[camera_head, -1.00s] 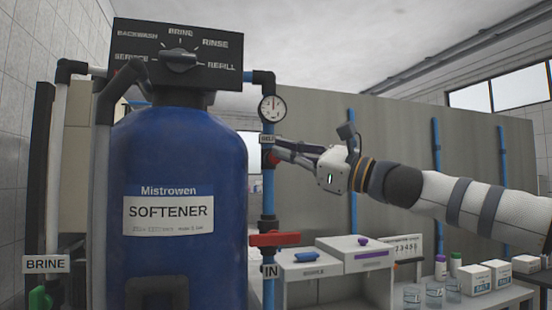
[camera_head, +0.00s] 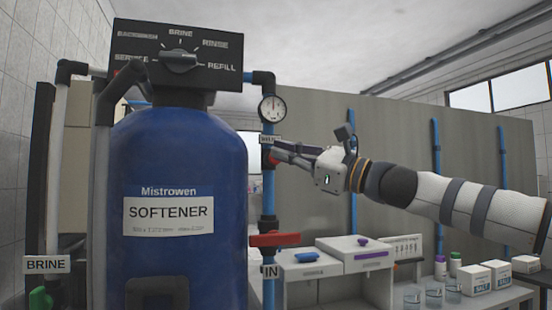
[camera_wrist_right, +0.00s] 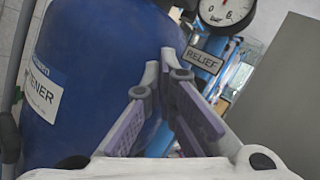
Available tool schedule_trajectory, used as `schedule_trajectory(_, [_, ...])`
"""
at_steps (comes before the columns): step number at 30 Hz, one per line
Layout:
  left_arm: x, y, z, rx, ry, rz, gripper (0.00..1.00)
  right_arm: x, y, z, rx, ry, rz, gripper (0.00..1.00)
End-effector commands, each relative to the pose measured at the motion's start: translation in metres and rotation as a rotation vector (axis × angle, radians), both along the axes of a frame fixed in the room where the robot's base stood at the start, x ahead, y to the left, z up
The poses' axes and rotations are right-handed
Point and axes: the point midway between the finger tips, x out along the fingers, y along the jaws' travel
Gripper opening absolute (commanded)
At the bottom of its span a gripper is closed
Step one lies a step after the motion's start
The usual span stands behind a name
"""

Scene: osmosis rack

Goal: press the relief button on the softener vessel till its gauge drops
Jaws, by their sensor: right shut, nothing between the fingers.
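The blue softener vessel (camera_head: 185,265) stands at left with a white label. Its round gauge (camera_head: 272,108) sits high on the blue pipe to its right; the gauge is cut off in the right wrist view (camera_wrist_right: 226,12), and I cannot read its needle surely. The RELIEF label (camera_wrist_right: 205,60) is just below the gauge. The red relief button (camera_head: 272,161) shows only as a small patch at the right gripper's fingertips and is hidden in the wrist view. My right gripper (camera_head: 276,155) is shut and empty, its tips at the button; contact is unclear. My left gripper is not in view.
A red valve handle (camera_head: 275,239) sticks out lower on the pipe, above the IN label (camera_head: 270,272). The control head (camera_head: 180,57) tops the vessel. A bench (camera_head: 365,285) with boxes, beakers and bottles stands at lower right.

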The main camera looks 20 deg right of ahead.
Motion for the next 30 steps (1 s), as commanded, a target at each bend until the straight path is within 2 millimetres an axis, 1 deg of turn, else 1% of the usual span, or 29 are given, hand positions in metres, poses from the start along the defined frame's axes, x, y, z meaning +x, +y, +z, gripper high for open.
schedule_trajectory(8, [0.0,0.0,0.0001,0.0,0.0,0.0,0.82,0.0006,0.0001,-0.0003,-0.001,0.0,0.001,0.0])
schedule_trajectory(30, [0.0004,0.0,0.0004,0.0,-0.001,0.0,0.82,0.0097,0.0003,-0.0006,-0.001,0.001,0.0,0.0])
